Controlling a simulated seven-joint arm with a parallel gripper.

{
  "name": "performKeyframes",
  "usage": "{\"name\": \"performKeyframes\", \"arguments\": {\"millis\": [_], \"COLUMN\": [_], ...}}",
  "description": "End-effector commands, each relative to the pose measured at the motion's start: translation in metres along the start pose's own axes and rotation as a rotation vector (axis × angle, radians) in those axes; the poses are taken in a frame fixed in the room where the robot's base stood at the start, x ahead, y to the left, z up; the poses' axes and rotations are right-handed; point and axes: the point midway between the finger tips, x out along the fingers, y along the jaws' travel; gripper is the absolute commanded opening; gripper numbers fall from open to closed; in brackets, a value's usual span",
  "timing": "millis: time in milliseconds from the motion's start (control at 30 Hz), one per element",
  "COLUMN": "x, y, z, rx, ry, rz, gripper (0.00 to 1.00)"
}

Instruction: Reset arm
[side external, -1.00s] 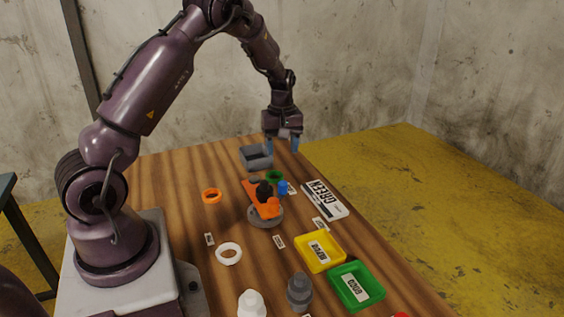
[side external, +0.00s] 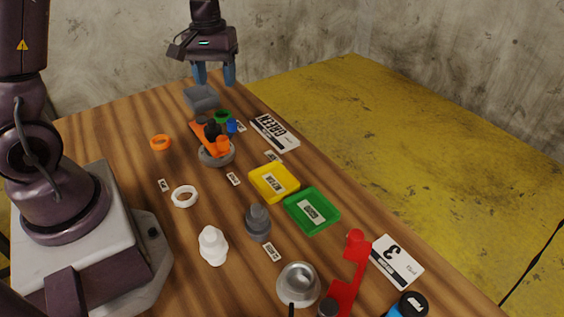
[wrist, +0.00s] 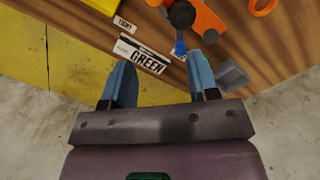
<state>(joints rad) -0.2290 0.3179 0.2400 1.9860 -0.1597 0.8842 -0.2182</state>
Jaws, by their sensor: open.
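My gripper (side external: 214,75) is open and empty, with blue fingers pointing down, above the far end of the wooden table. In the wrist view its two fingers (wrist: 160,80) are spread apart with nothing between them. A grey open box (side external: 201,98) sits on the table below the gripper. An orange boat-like piece (side external: 209,136) with a black part and a blue peg (side external: 232,126) rests on a grey round base (side external: 217,158). A green ring (side external: 222,116) lies behind it.
A white GREEN card (side external: 274,133) lies near the right edge. Yellow (side external: 274,195) and green trays (side external: 325,217) stand mid-table. Orange (side external: 160,142) and white rings (side external: 184,197), white (side external: 212,248) and grey figures (side external: 258,224), a silver bowl (side external: 298,283) and a red piece (side external: 353,265) occupy the table.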

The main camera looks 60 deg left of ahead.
Motion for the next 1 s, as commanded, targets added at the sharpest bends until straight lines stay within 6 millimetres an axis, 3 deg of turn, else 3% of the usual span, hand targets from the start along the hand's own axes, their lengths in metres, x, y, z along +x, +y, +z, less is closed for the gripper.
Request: {"name": "performKeyframes", "arguments": {"millis": [33, 200, 500, 700, 1000], "x": [-0.016, -0.055, -0.096, -0.113, -0.123], "y": [0.007, 0.018, 0.015, 0.013, 0.015], "z": [0.018, 0.077, 0.166, 0.193, 0.198], "rx": [0.077, 0.333, 0.679, 0.761, 0.78], "ry": [0.022, 0.102, 0.319, 0.449, 0.495], "rz": [0.019, 0.053, 0.081, 0.117, 0.14], "gripper": [0.55, 0.55, 0.55, 0.55, 0.55]}}
